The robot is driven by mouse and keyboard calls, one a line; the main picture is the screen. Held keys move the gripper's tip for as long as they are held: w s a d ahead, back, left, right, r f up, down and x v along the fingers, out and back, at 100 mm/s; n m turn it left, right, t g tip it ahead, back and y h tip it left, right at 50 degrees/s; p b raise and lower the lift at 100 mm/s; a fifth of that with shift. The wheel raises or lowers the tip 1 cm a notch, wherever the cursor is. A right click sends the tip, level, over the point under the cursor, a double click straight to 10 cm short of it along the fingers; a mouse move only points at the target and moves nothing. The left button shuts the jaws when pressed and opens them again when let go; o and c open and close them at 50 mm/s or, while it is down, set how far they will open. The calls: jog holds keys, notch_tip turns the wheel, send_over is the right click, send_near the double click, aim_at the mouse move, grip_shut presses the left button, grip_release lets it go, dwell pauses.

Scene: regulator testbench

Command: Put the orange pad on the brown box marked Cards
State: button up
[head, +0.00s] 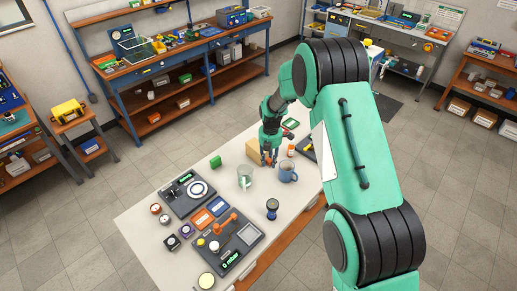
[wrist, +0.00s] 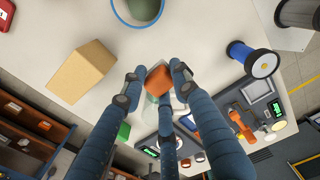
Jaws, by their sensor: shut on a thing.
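My gripper (wrist: 158,82) points down over the white bench, with its fingers closed around a small orange block-like thing, seemingly the orange pad (wrist: 157,78). In the head view my gripper (head: 268,160) stands between the brown box and the blue mug; the held pad is hard to make out there. The plain brown box (wrist: 80,72) stands on the bench to the left of the fingers in the wrist view, apart from them. In the head view the brown box (head: 253,148) is partly hidden by the gripper. No Cards marking is readable.
A clear glass (head: 245,178) and a blue mug (head: 287,172) stand close to the gripper. A blue-and-black spool-like piece (head: 272,207) stands nearer the front. A green block (head: 215,162) and test panels (head: 230,244) occupy the left of the bench (head: 140,215).

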jog(key=shift+w, duration=0.15)
jog(key=p, duration=0.2)
send_over(258, 152)
jog(key=w+d, duration=0.2)
jog(key=w, duration=0.1)
jog(key=shift+s+f, duration=0.2)
jog(key=shift+f, duration=0.55)
jog(key=shift+f, duration=0.1)
jog(key=shift+f+p, duration=0.55)
jog(key=shift+f, duration=1.1)
jog(key=shift+f, duration=0.15)
jog(key=o, duration=1)
